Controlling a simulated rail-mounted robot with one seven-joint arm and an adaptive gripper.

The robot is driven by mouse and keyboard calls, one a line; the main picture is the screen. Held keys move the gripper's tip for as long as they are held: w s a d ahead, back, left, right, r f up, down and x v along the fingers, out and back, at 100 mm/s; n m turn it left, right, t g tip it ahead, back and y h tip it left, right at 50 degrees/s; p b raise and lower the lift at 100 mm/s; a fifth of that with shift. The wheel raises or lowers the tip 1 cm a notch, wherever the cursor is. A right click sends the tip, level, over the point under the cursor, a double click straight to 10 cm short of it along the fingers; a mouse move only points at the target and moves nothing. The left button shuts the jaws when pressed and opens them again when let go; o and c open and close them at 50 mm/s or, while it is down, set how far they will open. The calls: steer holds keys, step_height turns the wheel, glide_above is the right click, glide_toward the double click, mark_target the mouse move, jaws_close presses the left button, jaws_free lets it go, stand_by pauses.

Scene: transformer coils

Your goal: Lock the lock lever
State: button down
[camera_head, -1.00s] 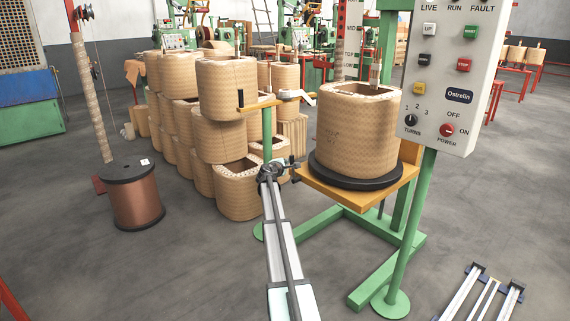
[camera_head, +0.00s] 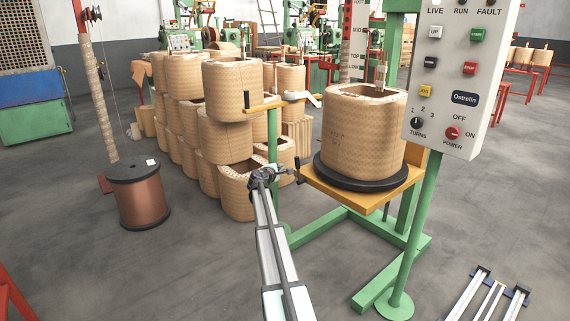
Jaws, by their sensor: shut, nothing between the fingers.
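A small dark lever-like part (camera_head: 299,168) shows at the left corner of the orange platform (camera_head: 345,191); it is probably the lock lever, but it is too small to tell its position. The platform carries a black round base (camera_head: 362,181) with a large tan coil (camera_head: 362,133) standing upright on it. My gripper (camera_head: 289,171) is at the end of my arm, just left of the platform's corner. It is shut and empty, and looks slightly apart from the dark part.
A control panel (camera_head: 464,75) on a green post (camera_head: 413,235) stands at the right. Stacked tan coils (camera_head: 232,92) stand behind my gripper. A copper wire spool (camera_head: 140,197) is at the left. The grey floor (camera_head: 200,270) at the front left is clear.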

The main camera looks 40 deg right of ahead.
steer(key=v, duration=0.3)
steer(key=shift+s+a+f, duration=0.15)
steer(key=shift+a, duration=0.15)
